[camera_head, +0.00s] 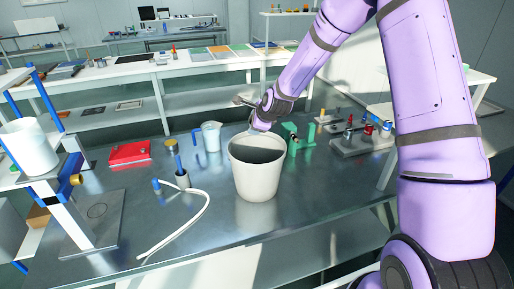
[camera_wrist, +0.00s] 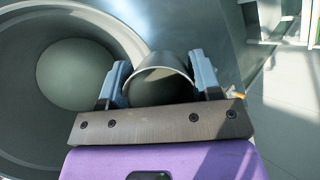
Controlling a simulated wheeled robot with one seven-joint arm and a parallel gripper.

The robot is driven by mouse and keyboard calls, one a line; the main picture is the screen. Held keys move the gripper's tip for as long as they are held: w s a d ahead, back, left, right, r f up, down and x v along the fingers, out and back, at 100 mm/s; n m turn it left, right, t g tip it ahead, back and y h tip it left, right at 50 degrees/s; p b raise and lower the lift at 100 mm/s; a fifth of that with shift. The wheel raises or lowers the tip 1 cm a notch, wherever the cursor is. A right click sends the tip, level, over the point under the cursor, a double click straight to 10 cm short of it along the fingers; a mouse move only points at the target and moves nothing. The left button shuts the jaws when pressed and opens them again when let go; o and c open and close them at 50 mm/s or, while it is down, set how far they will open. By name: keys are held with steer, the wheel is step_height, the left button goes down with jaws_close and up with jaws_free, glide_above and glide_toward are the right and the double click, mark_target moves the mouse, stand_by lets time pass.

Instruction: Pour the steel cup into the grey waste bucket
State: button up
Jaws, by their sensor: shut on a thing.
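The grey waste bucket (camera_head: 257,180) stands upright on the steel bench in the middle of the head view, with its mouth open upward. In the wrist view its wide rim and inside (camera_wrist: 25,90) fill the left side. My gripper (camera_wrist: 160,76) is shut on the steel cup (camera_wrist: 160,62), with one finger on each side of it. The cup's round opening shows between the fingers; its contents cannot be made out. In the head view my gripper (camera_head: 262,118) is at the bucket's far rim, and the cup cannot be clearly told there.
A green block fixture (camera_head: 297,138) stands right of the bucket, with a rack of small parts (camera_head: 360,138) beyond it. A clear jug (camera_head: 211,136), a blue-handled tool in a holder (camera_head: 181,175) and a white hose (camera_head: 190,228) lie left.

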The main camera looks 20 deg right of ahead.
steer(key=shift+s+f, duration=0.1)
steer(key=shift+s, duration=0.05)
steer(key=shift+s+a+r+t, duration=0.15)
steer(key=shift+s+r+t, duration=0.15)
steer(key=shift+t, duration=0.5)
stand_by(0.4)
steer(key=shift+f+n+t+h+p, duration=0.4)
steer(key=shift+f+n+t+p, duration=0.15)
steer(key=shift+t, duration=0.45)
stand_by(0.7)
steer(key=shift+s+a+r+n+t+p, duration=0.1)
steer(key=shift+s+r+n+t+p, duration=0.15)
steer(key=shift+t, duration=0.5)
steer(key=shift+r+n+t+p, duration=0.15)
steer(key=shift+r+t, duration=0.2)
steer(key=shift+t, duration=0.4)
stand_by(1.7)
steer(key=shift+s+a+f+n+t, duration=0.25)
steer(key=shift+s+f+t, duration=0.25)
steer(key=shift+s+t, duration=0.25)
stand_by(0.7)
steer(key=shift+s, duration=0.15)
steer(key=shift+r, duration=0.1)
